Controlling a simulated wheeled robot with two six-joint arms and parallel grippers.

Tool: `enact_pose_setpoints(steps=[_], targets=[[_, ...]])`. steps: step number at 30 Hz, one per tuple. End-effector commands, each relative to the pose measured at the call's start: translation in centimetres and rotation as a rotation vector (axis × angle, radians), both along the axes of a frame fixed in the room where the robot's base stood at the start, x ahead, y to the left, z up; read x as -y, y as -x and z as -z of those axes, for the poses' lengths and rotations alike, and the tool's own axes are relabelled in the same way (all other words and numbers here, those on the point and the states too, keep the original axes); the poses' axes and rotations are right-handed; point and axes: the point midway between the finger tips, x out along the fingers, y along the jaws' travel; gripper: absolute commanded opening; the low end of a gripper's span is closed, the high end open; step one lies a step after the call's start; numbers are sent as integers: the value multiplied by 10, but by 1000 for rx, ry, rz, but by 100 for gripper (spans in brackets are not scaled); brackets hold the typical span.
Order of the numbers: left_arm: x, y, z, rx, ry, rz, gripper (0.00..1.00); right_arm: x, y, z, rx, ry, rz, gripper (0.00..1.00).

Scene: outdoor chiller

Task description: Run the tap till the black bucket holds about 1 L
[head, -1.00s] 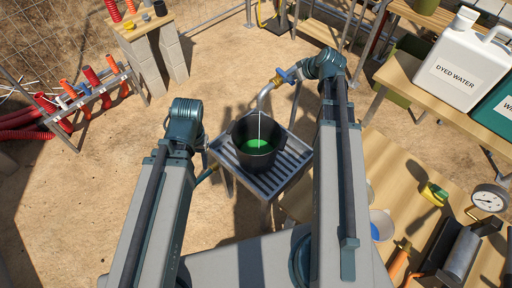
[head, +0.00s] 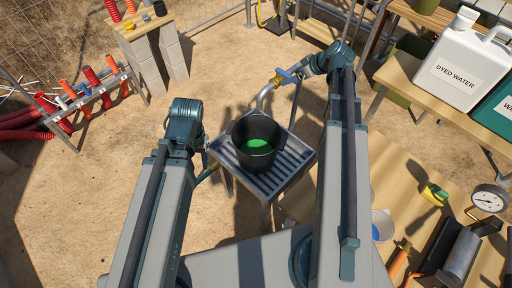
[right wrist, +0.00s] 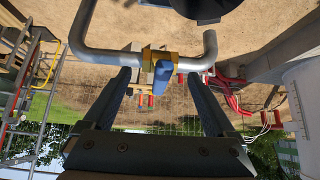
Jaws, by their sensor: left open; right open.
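The black bucket (head: 240,130) stands upright on a slatted metal stand, with green liquid (head: 257,147) at its bottom. I cannot read the volume. The tap has a bent grey pipe (head: 264,97), a brass body and a blue lever (head: 286,75). No water stream shows now. My right gripper (head: 300,72) is beside the tap. In the right wrist view its two fingers (right wrist: 155,80) are apart, with the blue lever (right wrist: 162,76) in the gap between their tips. My left arm is at the left of the bucket; its fingers are hidden.
The slatted stand (head: 286,168) is under the bucket. A white dyed water jug (head: 462,62) is on a table at right. A nearer bench (head: 400,185) holds a gauge (head: 489,199) and tools. A rack of red tubes (head: 90,92) stands at left. Open ground lies between.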

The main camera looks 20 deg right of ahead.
Motion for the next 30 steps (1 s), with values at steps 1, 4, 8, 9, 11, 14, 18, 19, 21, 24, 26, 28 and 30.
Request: enact_pose_setpoints(steps=[1,4,8,9,11,14,18,19,21,24,26,28,30], targets=[[0,0,0,0,0,0,50,0,0,0,0,0,0,91],[0,0,0,0,0,0,50,0,0,0,0,0,0,91],[0,0,-3,0,0,0,50,1,1,-3,0,0,0,91],[0,0,-5,0,0,0,50,1,3,-5,0,-1,1,91],[0,0,-9,0,0,0,50,2,5,-9,0,-1,1,91],[0,0,-18,0,0,0,50,6,11,-18,0,0,0,91],[0,0,-31,0,0,0,50,12,20,-31,0,0,1,91],[0,0,-34,0,0,0,50,13,21,-34,0,0,1,91],[0,0,-40,0,0,0,50,15,26,-40,0,0,1,91],[0,0,-48,0,0,0,50,19,32,-49,0,0,1,91],[0,0,-53,0,0,0,50,21,36,-53,0,-1,1,91],[0,0,-55,0,0,0,50,23,38,-55,0,-1,1,91],[0,0,-55,0,0,0,50,24,39,-55,-1,-1,0,91]])
